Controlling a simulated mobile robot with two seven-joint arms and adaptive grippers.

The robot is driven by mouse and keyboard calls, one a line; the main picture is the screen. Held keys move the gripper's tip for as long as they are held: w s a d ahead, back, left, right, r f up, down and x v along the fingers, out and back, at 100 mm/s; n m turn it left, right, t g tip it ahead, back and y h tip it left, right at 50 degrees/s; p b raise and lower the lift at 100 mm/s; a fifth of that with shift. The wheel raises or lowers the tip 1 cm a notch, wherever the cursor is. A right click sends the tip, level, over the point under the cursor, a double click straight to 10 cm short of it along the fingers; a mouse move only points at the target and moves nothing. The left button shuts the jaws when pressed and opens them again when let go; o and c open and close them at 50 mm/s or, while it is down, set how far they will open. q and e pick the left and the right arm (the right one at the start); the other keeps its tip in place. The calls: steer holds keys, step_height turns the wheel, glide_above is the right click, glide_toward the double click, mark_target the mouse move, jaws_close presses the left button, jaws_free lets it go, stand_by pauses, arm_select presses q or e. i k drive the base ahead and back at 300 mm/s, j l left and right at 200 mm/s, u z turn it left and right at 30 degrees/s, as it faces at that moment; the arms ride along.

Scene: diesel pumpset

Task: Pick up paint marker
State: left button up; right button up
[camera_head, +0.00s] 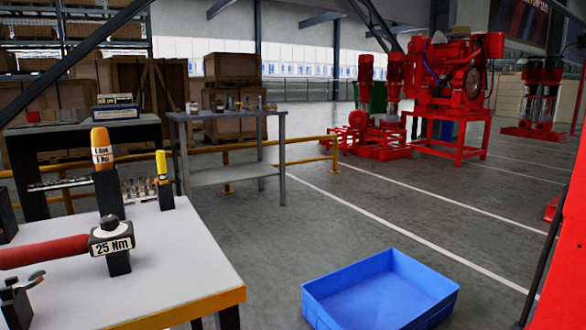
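A slim yellow marker-like item (161,165), which looks like the paint marker, stands upright in a small black holder (166,196). It is near the far right edge of the pale-topped table (190,262) at the left. Its lower part is hidden in the holder. Neither of my grippers is in view.
An orange-handled tool (101,150) stands in a black holder left of the yellow item. A red-handled tool marked 25 Nm (112,236) lies across stands in front. A blue crate (317,306) is on the floor at right. A grey bench (230,174) stands behind.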

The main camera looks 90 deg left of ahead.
mark_target(160, 155)
steer(key=u, duration=0.4)
steer(key=l+u, duration=0.1)
steer(key=u, duration=1.1)
steer(key=k+u, duration=0.1)
steer(key=u, duration=0.3)
